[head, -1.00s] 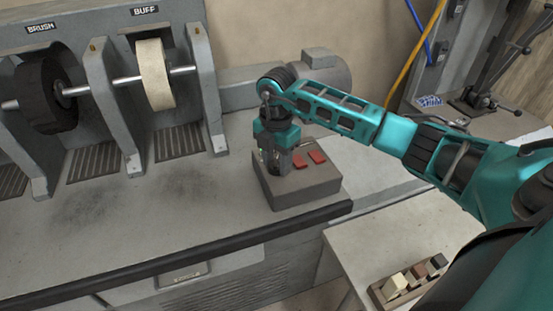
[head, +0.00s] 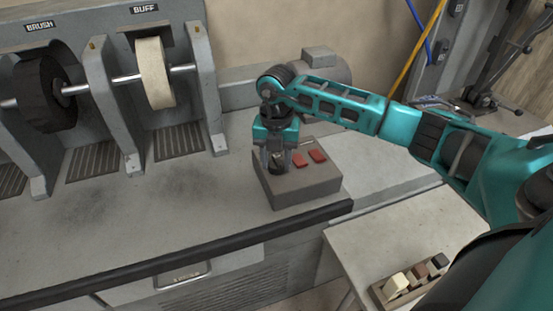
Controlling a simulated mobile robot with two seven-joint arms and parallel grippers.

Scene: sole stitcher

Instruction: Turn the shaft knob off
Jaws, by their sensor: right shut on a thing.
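A grey control box (head: 310,188) sits on the bench near its front edge, right of the finishing wheels. Two red switches (head: 308,158) show on its top. My right gripper (head: 277,168) points down over the left part of the box top, beside the red switches. It is shut on a dark knob, the shaft knob (head: 277,161), which the fingers mostly hide. I cannot read the knob's setting. My left gripper is not in view.
A black brush wheel (head: 45,94) and a pale buff wheel (head: 154,73) sit on a shaft at the left, under their labels. A small tray of blocks (head: 385,296) stands on the lower side table. The bench left of the box is clear.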

